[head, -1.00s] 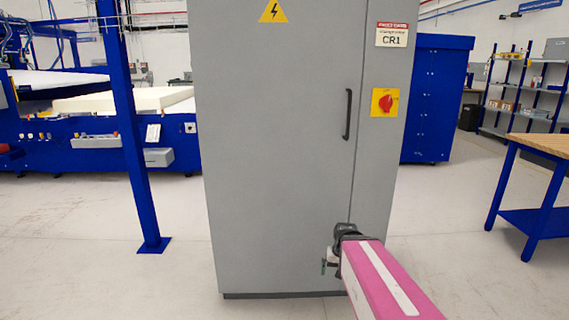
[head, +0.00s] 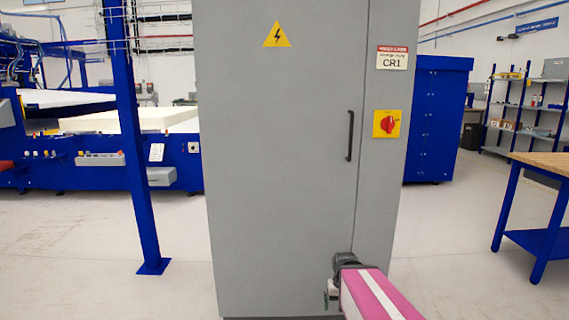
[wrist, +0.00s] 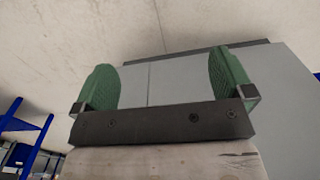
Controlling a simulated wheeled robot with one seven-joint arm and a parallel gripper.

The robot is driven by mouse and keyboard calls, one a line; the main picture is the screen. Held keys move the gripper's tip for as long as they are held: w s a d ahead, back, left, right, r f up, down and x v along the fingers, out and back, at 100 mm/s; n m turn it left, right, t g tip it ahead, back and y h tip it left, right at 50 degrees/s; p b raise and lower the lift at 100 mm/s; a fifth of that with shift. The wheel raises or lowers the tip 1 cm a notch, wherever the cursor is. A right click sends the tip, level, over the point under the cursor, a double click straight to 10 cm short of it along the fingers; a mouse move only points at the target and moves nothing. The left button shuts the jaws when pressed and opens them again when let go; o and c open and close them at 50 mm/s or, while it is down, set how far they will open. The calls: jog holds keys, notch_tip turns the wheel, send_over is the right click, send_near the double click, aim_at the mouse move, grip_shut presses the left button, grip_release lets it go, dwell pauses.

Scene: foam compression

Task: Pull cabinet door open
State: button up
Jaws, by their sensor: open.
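The grey cabinet (head: 275,190) stands upright in the middle of the head view. Its door (head: 280,140) looks shut, with a thin vertical seam along its right side. A black vertical bar handle (head: 350,136) sits near that seam. My gripper (head: 329,297) is low in front of the cabinet, well below the handle and apart from it. In the wrist view my gripper (wrist: 165,90) shows two green fingers spread wide with nothing between them. The grey cabinet (wrist: 280,90) shows behind the fingers there. The handle does not show in the wrist view.
A red rotary switch on a yellow plate (head: 386,124) sits right of the handle. A blue post (head: 138,150) stands left of the cabinet. A wooden-topped workbench (head: 540,170) is at the right. Floor (head: 450,250) is clear between cabinet and bench.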

jog(key=shift+w+r, duration=0.1)
jog(key=shift+w, duration=0.05)
jog(key=c, duration=0.5)
jog(key=shift+w+r, duration=0.25)
jog(key=shift+w, duration=0.2)
jog(key=c, duration=0.5)
jog(key=shift+o, duration=0.2)
jog(key=w+d+r+n+t+y, duration=0.3)
jog(key=w+r+t+y, duration=0.3)
jog(key=w+r, duration=1.2)
jog(key=w+d+r+n+t+y, duration=0.1)
jog(key=w+d+r+t+y, duration=0.15)
jog(key=r, duration=0.85)
jog(key=w+d+r+n+t+y, duration=0.1)
jog(key=d+r+n+t, duration=0.2)
jog(key=r, duration=0.9)
jog(key=w+d+r+t+y, duration=0.1)
jog(key=w+d+r+t, duration=0.3)
jog(key=r, duration=0.7)
jog(key=shift+g, duration=0.45)
jog(key=x, duration=0.8)
jog(key=shift+a+r, duration=0.1)
jog(key=shift+a, duration=0.25)
